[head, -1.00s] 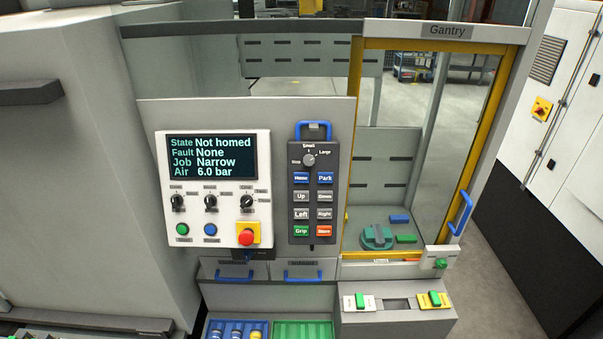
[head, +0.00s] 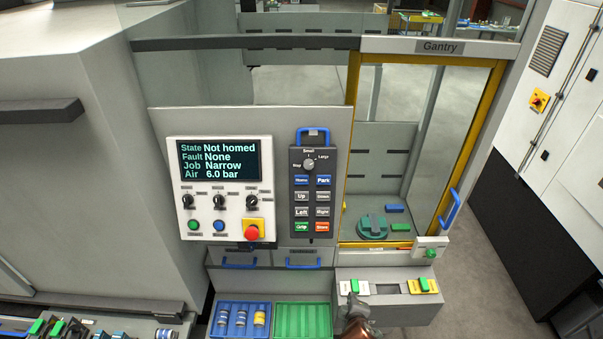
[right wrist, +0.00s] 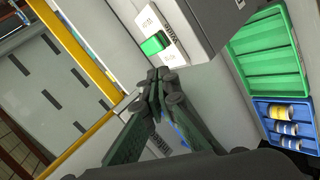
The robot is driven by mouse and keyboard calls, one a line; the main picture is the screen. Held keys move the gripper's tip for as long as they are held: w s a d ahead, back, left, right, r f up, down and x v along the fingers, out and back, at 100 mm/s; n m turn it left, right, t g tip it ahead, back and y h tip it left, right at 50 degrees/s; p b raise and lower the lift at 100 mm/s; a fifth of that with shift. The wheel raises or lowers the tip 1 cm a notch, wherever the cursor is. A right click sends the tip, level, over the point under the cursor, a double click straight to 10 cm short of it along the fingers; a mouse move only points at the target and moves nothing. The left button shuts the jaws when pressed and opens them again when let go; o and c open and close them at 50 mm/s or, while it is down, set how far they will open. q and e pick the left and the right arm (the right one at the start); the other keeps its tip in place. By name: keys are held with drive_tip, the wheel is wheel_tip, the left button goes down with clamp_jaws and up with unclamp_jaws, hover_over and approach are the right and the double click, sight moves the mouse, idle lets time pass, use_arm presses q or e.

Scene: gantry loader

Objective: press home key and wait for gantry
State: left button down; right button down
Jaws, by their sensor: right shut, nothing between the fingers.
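The Home key (head: 301,180) is a blue button at the upper left of the dark key pendant (head: 313,238), which hangs by a blue handle on the grey panel. The display (head: 218,160) reads State Not homed, Fault None, Job Narrow, Air 6.0 bar. The gantry cell (head: 440,47) stands behind a yellow-framed window. My right gripper (head: 355,303) is at the bottom of the head view, below and right of the pendant, apart from it. In the right wrist view its fingers (right wrist: 158,85) are together and empty. My left gripper is not in view.
A red stop button (head: 252,233) sits on the control panel. A blue tray (head: 228,331) with several cylinders and an empty green tray (head: 303,316) lie below. A ledge with green switches (head: 354,286) is beside my right gripper. The space before the pendant is clear.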

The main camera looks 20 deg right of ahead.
drive_tip(key=w+a+r+n+t+h+p, duration=0.1)
drive_tip(key=w+a+r+n+t, duration=0.15)
drive_tip(key=r, duration=1.15)
drive_tip(key=w+a+r+n+t+h+p, duration=0.1)
drive_tip(key=w+a+r+n+t, duration=0.15)
drive_tip(key=r, duration=1.05)
drive_tip(key=n+t, duration=0.5)
approach(302, 180)
drive_tip(key=d+f, duration=0.4)
drive_tip(key=d, duration=0.2)
drive_tip(key=s+a+r+n+t+y, duration=0.1)
drive_tip(key=s+a+r+n+t, duration=0.1)
drive_tip(key=a+r+n, duration=0.3)
wheel_tip(302, 180, up, 4)
drive_tip(key=shift+s+a+r+n+t+p, duration=0.25)
drive_tip(key=shift+s+a+n+t+p, duration=0.1)
drive_tip(key=shift+a+t, duration=0.45)
drive_tip(key=shift+w, duration=0.1)
drive_tip(key=w+d+f+b, duration=0.2)
drive_tip(key=w+f+b, duration=0.1)
drive_tip(key=w, duration=0.5)
drive_tip(key=shift+d+b, duration=0.15)
drive_tip(key=shift+b, duration=0.4)
drive_tip(key=shift+f, duration=0.1)
